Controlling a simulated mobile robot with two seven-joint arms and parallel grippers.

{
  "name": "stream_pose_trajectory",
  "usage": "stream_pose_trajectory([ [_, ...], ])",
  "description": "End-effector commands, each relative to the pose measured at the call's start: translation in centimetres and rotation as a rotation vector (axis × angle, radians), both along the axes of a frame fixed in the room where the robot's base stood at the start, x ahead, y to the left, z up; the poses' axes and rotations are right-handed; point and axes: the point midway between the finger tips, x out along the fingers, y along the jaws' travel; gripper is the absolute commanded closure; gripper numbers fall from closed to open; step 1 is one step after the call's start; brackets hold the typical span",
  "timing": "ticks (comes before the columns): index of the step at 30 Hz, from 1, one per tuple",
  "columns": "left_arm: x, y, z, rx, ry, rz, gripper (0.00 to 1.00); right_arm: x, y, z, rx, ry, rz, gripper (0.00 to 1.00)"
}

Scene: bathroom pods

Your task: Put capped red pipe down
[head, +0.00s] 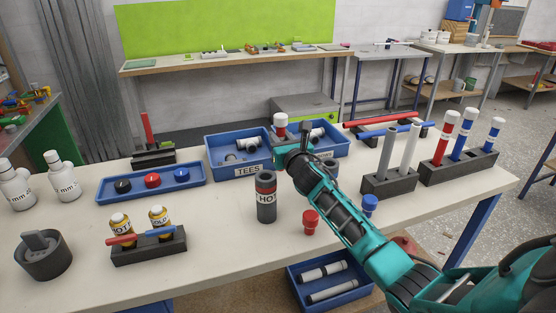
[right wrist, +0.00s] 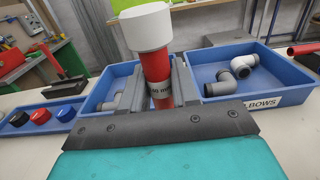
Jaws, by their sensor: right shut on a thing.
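The capped red pipe (right wrist: 155,65) is upright in the right wrist view, with a white cap on top and dark lettering lower down. My right gripper (right wrist: 163,92) is shut on it, one finger on each side. In the head view the white cap (head: 281,119) shows above my right gripper (head: 288,150), in front of the two blue trays. The pipe's lower end is hidden by my gripper. A dark holder labelled HOT (head: 266,200) stands on the bench just in front and left of the gripper. My left gripper is not in view.
The TEES tray (head: 249,170) and the elbows tray (right wrist: 266,103) stand behind the gripper. A black rack (head: 458,168) at right holds capped red and blue pipes. Another rack (head: 388,185) holds grey and white pipes. A red fitting (head: 311,222) stands near my forearm.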

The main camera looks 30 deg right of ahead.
Motion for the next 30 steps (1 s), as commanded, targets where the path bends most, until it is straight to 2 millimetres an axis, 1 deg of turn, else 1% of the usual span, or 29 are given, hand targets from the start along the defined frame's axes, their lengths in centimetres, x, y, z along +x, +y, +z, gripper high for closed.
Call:
stream_pose_trajectory([
  [2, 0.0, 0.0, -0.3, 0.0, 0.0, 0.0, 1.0, 0.0, 0.0, -0.7, 0.002, -0.001, 0.0, 1.0],
  [6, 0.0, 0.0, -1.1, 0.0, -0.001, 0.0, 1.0, 0.0, 0.1, -2.9, 0.004, 0.001, -0.001, 1.0],
  [9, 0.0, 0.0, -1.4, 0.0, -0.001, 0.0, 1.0, 0.0, 0.0, -4.0, 0.003, 0.0, 0.0, 1.0],
  [18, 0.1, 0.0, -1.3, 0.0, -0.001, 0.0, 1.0, 0.0, 0.0, -4.1, -0.001, -0.002, 0.0, 1.0],
  [22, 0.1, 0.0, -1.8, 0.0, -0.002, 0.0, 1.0, 0.0, 0.0, -4.6, -0.001, -0.002, 0.0, 1.0],
  [23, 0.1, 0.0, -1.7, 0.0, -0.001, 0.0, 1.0, 0.0, 0.0, -4.6, -0.001, -0.001, 0.0, 0.69],
  [30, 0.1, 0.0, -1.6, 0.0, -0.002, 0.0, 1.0, 0.0, 0.0, -4.5, -0.001, -0.001, 0.0, 0.46],
])
